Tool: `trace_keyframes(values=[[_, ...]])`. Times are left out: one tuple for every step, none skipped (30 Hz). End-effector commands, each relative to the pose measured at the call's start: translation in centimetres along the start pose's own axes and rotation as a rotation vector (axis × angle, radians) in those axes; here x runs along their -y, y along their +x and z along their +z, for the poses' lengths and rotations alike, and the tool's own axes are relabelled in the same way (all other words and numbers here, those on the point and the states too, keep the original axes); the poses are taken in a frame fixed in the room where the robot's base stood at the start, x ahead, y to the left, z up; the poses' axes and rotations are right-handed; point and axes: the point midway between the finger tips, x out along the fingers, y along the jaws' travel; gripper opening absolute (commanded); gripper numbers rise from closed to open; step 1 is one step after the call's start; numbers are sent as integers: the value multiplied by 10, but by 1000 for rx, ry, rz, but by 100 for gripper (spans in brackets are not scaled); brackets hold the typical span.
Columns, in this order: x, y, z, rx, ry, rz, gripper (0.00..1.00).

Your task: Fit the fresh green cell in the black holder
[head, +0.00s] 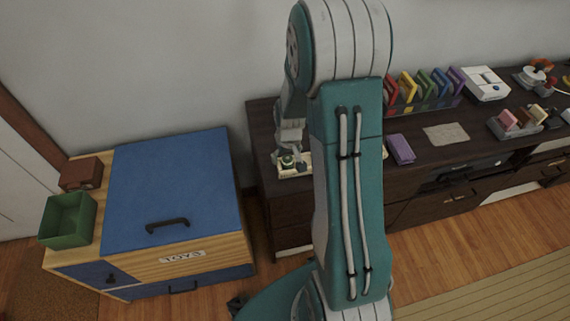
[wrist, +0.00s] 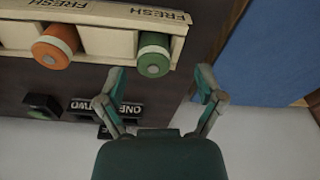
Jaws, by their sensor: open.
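The green cell (wrist: 153,55), with a pale band, sits in a cream box (wrist: 108,42) marked FRESH; it also shows as a small green spot in the head view (head: 288,160). My gripper (wrist: 158,78) is open, its fingertips apart on either side of and just short of the green cell. In the head view my gripper (head: 290,137) hangs over the left end of the dark cabinet. A black piece with ONE and TWO labels (wrist: 107,107) lies behind the box; I cannot tell whether it is the black holder.
An orange cell (wrist: 55,45) is in the same box. A small black block with green (wrist: 42,103) stands nearby. The blue-topped toy chest (head: 175,185) stands left of the dark cabinet (head: 410,180). A purple item (head: 400,149) lies right of my arm.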

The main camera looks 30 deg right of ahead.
Motion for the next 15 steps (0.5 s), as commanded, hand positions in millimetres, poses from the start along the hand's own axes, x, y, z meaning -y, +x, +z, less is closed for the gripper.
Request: trace_keyframes(values=[[1, 9, -2, 3, 0, -1, 86], [1, 13, -3, 2, 1, -1, 86], [0, 18, -2, 3, 2, -2, 86], [0, 22, -2, 3, 2, -3, 86], [-1, 24, -2, 2, 3, -3, 86], [-1, 27, -3, 1, 3, -2, 86], [-1, 29, -2, 1, 2, -2, 86], [-1, 30, -3, 0, 2, -2, 86], [0, 30, -3, 0, 2, -1, 86], [0, 30, -3, -1, 2, 0, 86], [1, 30, -3, -1, 1, 0, 86], [1, 30, -3, -1, 1, 0, 86], [1, 30, -3, -1, 1, 0, 86], [1, 30, -3, -1, 1, 0, 86], [1, 30, -3, -1, 1, 1, 77]])
